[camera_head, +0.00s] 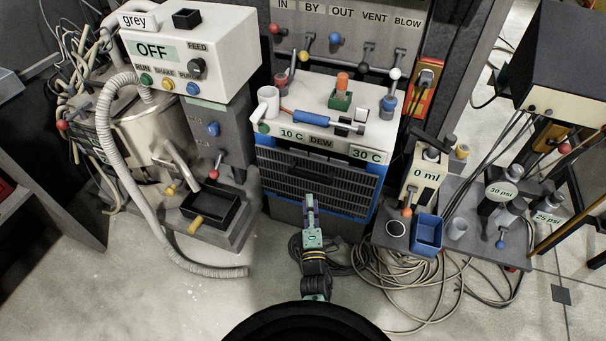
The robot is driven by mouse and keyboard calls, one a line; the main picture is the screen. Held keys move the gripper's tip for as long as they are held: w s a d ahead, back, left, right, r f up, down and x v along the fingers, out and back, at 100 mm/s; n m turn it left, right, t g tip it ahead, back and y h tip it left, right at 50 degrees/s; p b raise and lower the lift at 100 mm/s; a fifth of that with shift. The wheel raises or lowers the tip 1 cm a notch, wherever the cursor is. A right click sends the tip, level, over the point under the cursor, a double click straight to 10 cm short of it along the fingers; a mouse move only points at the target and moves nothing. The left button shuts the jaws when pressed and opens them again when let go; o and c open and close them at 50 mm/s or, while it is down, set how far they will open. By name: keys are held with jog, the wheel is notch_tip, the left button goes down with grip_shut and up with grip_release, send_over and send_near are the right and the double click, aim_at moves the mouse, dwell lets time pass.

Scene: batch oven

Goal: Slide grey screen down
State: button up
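A dark grey slatted screen (347,188) covers the front of the white-topped unit with blue sides, in the middle of the head view. A darker horizontal bar or slot (345,174) crosses its upper part. My gripper (310,198) reaches up from the bottom of the picture, with its purplish fingers in front of the screen's lower left part. I cannot tell whether they touch it. The fingers look close together, but their opening is too small to judge. The gripper hides a narrow strip of the screen.
A machine marked "grey" and OFF (152,50) stands at left with a ribbed hose (112,160). A blue bin (428,231) and 0 ml dispenser (424,170) stand at right. Loose cables (400,285) lie on the floor. Open floor lies at lower left.

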aim_at(308, 176)
jog(key=x, duration=1)
jog(key=shift+r, duration=0.1)
jog(key=shift+c, duration=0.5)
grip_shut()
